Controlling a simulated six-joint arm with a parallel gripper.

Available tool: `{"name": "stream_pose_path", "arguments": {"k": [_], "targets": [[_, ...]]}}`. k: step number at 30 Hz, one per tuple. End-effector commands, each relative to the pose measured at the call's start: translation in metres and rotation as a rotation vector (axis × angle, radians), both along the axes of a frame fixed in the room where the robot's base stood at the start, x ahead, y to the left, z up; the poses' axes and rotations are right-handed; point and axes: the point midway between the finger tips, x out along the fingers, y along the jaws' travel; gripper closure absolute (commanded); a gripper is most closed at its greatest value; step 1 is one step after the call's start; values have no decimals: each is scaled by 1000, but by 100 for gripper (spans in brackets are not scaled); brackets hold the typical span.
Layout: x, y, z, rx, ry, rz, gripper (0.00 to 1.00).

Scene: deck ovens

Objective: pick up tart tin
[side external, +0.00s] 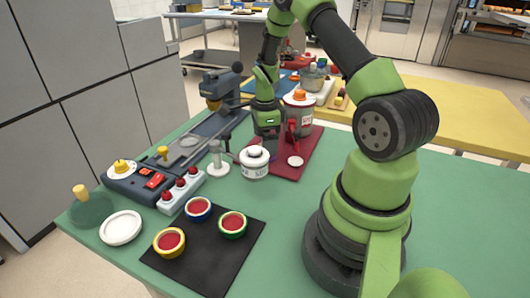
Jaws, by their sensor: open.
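Three small round tins with red filling, which look like filled tart tins, sit on a black mat (220,262) at the front: a yellow-rimmed one (170,242), a blue-rimmed one (198,209) and a green-rimmed one (232,223). A small pale disc (295,161) lies on a dark red board (311,147); I cannot tell whether it is a tin. My gripper (271,155) points down over the board's left part, behind the white jar, well away from the black mat. It is open; its fingertips are partly hidden and hard to make out.
A white lidded jar (255,164) stands in front of my gripper. A lidded canister (299,115) and a red-handled item (292,136) stand close on its right. A grey machine (140,180), a button box (181,190) and a white plate (121,228) are left.

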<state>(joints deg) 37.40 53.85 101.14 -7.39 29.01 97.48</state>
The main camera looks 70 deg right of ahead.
Motion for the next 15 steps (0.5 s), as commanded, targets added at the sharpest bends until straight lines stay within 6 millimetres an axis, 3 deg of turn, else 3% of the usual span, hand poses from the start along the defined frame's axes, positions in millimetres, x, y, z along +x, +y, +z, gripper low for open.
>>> {"name": "stream_pose_path", "arguments": {"k": [5, 12, 13, 15], "targets": [[0, 1, -21, 1, 0, 0, 12], [1, 0, -23, -1, -3, 1, 12], [1, 0, -23, -1, -3, 1, 15], [1, 0, -23, 0, -3, 1, 31]]}}
